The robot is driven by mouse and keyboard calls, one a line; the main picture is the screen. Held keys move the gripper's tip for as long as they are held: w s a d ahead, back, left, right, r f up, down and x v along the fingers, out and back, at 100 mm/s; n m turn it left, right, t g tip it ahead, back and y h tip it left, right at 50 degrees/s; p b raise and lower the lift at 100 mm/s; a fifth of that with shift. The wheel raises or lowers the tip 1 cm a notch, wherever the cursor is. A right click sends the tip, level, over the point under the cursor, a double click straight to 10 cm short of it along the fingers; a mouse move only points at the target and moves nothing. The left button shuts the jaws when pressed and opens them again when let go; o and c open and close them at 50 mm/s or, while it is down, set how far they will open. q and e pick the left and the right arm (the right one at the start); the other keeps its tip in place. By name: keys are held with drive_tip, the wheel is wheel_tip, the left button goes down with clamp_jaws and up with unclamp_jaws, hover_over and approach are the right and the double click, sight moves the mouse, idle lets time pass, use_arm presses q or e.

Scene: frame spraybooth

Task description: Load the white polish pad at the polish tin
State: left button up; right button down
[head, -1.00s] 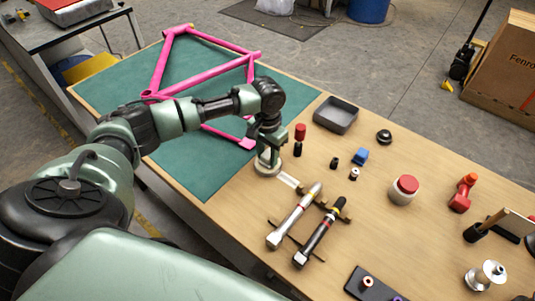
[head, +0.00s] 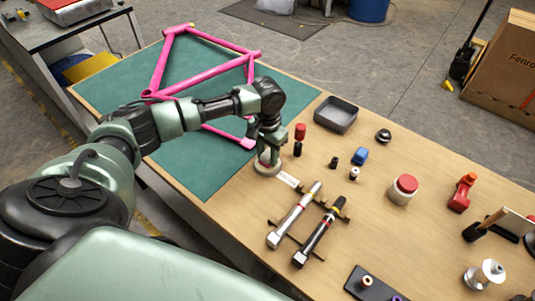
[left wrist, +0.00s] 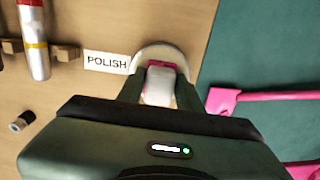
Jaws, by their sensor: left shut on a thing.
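The polish tin (head: 262,171) is a low, round, pale tin on the wooden bench beside the green mat. In the left wrist view the tin (left wrist: 163,48) shows pink polish inside its rim, next to the POLISH label (left wrist: 106,62). My left gripper (left wrist: 159,92) is shut on the white polish pad (left wrist: 158,86), which sits between the fingers at the tin's opening. In the head view the gripper (head: 267,157) points down over the tin and hides most of the pad. I cannot tell whether the pad touches the polish. My right gripper is out of view.
A pink bicycle frame (head: 195,77) lies on the green mat (head: 180,165). Two torque-wrench-like tools (head: 308,228) rest on wooden holders nearby.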

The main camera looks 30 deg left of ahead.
sight(268, 154)
use_arm(q)
drive_tip(key=shift+s+f+p, duration=0.15)
drive_tip(key=shift+p, duration=0.15)
idle(1.3)
wheel_tip(268, 154, up, 7)
drive_tip(key=p, duration=0.8)
drive_tip(key=shift+r+p, duration=0.2)
drive_tip(key=shift+p, duration=0.1)
drive_tip(key=shift+d+f, duration=0.1)
idle(0.5)
